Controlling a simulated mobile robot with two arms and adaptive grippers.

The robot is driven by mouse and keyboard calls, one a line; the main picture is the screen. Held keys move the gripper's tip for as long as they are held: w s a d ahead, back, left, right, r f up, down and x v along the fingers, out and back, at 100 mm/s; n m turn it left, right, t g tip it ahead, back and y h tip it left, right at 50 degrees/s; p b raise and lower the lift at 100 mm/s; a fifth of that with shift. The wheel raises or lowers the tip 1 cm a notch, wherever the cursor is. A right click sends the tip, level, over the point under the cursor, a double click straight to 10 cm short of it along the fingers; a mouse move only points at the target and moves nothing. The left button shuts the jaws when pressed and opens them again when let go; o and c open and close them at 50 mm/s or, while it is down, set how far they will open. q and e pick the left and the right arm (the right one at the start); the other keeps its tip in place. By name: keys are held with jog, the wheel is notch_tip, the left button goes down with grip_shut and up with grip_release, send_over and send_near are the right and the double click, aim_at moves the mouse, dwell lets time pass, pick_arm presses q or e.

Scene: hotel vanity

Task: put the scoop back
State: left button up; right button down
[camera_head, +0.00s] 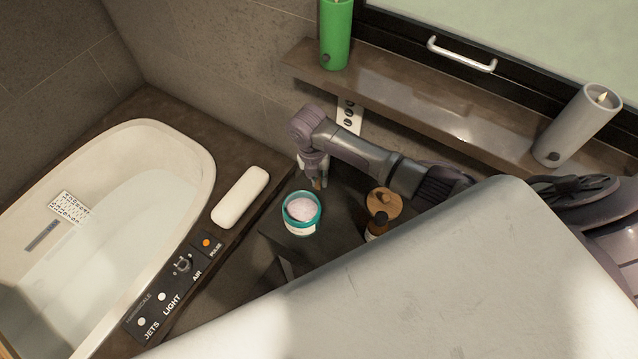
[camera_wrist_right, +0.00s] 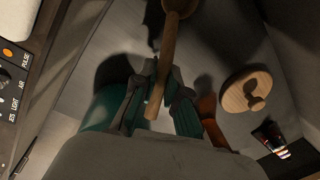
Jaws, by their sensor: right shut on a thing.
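My right gripper (camera_head: 316,182) points down just behind a jar with a teal rim and pale pink contents (camera_head: 302,208). It is shut on the wooden scoop, whose handle (camera_wrist_right: 165,65) runs between the fingers in the right wrist view, with its wider end at the top edge. In the head view only a small brown bit of the scoop (camera_head: 316,185) shows at the fingertips. The jar's teal side (camera_wrist_right: 97,122) is partly hidden by the gripper in the wrist view. My left gripper is not in view.
A round wooden lid with a knob (camera_head: 384,202) lies right of the jar, beside a brown bottle (camera_head: 377,226). A white soap-like bar (camera_head: 240,197) lies by the bathtub (camera_head: 200,205). A shelf (camera_head: 420,100) holds a green candle (camera_head: 336,35) and a grey candle (camera_head: 580,125).

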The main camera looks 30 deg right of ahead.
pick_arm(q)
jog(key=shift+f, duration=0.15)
pick_arm(e)
jog(key=shift+f, duration=0.1)
jog(key=c, duration=1.2)
grip_release()
jog(key=shift+f, duration=0.1)
pick_arm(q)
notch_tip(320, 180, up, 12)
jog(key=p, duration=1.2)
pick_arm(e)
notch_tip(320, 180, up, 12)
jog(key=a, duration=0.1)
jog(key=shift+w, duration=0.45)
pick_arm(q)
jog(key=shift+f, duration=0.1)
pick_arm(e)
jog(key=shift+a, duration=0.15)
